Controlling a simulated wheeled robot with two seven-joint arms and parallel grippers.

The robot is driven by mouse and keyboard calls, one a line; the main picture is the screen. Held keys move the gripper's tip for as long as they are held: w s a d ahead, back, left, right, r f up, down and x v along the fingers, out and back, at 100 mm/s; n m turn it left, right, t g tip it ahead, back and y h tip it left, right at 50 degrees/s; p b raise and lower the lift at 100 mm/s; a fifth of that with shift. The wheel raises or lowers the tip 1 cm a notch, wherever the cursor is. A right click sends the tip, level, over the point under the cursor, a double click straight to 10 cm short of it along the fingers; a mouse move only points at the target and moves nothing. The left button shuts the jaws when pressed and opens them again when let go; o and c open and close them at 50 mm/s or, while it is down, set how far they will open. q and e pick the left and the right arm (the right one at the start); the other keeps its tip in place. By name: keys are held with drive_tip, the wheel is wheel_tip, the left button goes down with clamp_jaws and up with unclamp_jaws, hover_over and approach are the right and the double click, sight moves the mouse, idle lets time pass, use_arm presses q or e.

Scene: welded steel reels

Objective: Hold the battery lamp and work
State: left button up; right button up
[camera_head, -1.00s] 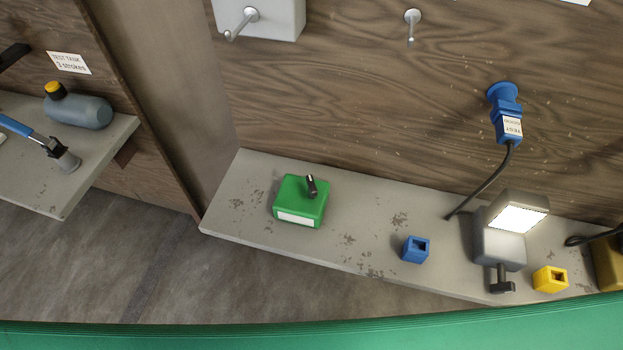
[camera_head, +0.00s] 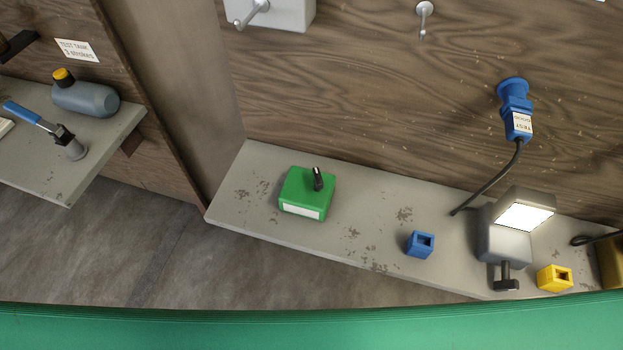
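The battery lamp (camera_head: 503,243) looks to be the grey box with a lit white panel (camera_head: 525,216) tilted at its top and a dark T-shaped handle (camera_head: 506,278) at its front. It stands upright at the right part of the grey shelf (camera_head: 345,235). Neither of my grippers is in view.
A green box with a black lever (camera_head: 306,194), a blue block (camera_head: 420,244) and a yellow block (camera_head: 554,278) sit on the shelf. A left shelf holds a grey tank (camera_head: 86,97) and a blue-handled tool (camera_head: 45,127). A green surface (camera_head: 300,328) crosses the bottom. Bare shelf lies between the green box and blue block.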

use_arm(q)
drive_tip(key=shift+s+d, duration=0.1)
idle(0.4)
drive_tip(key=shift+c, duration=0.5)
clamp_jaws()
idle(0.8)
